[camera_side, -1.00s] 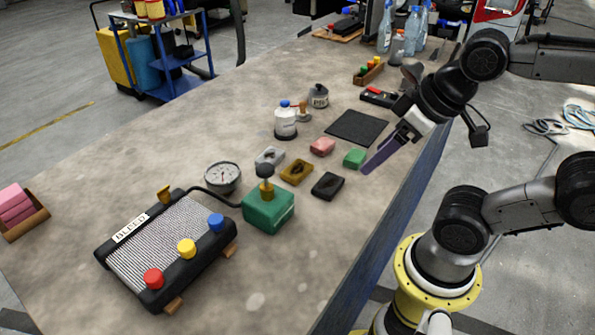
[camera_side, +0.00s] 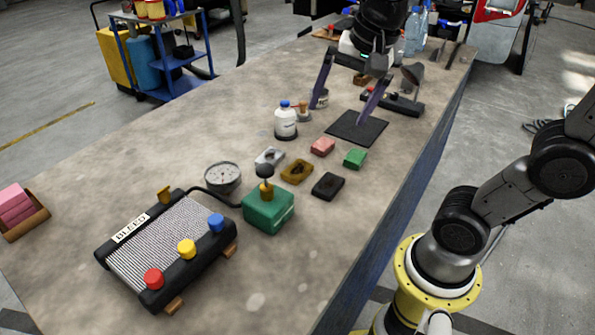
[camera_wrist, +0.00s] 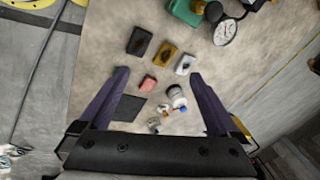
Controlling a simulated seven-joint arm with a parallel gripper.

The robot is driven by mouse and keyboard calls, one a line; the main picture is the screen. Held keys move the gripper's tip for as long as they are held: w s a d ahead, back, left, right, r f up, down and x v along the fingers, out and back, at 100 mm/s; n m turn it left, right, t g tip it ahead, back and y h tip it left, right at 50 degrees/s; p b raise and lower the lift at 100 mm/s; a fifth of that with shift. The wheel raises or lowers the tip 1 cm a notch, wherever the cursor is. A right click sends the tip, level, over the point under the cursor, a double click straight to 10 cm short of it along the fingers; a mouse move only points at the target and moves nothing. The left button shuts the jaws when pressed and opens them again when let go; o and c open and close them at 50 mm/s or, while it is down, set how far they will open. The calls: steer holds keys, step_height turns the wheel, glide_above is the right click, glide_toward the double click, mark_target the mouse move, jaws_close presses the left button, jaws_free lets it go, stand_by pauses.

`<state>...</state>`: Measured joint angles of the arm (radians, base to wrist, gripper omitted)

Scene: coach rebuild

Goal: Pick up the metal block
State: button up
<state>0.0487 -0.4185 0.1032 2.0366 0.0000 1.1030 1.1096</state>
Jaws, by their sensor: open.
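The metal block (camera_side: 269,157) is a small silver-grey block with a dark mark on top. It lies on the table left of a brass-brown block (camera_side: 296,171). In the wrist view the metal block (camera_wrist: 186,64) lies just beyond the tip of the right finger. My gripper (camera_side: 338,115) is open and empty, with purple fingers spread wide. It hangs above the far part of the table, near a black mat, apart from the metal block. Both fingers (camera_wrist: 159,74) show in the wrist view, with nothing held between them.
A black block (camera_side: 328,186), a pink block (camera_side: 322,147) and a green block (camera_side: 355,159) lie close by. A white bottle (camera_side: 285,121), a gauge (camera_side: 222,177) and a green box with a knob (camera_side: 268,209) stand around them. The black mat (camera_side: 357,128) lies behind.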

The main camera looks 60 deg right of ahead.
steer(key=w+d+f+m+g, duration=0.25)
steer(key=w+m, duration=0.25)
steer(key=w, duration=0.4)
glide_toward(297, 168)
steer(key=f, duration=0.1)
steer(key=f+g, duration=0.1)
steer(key=shift+w+d+f, duration=0.2)
steer(key=shift+w+f, duration=0.05)
steer(key=shift+f, duration=0.15)
steer(key=shift+w+a+f, duration=0.1)
steer(key=shift+f, duration=1.35)
steer(key=shift+w+a+f, duration=0.1)
steer(key=shift+f, duration=1.35)
steer(key=shift+r, duration=0.1)
jaws_close()
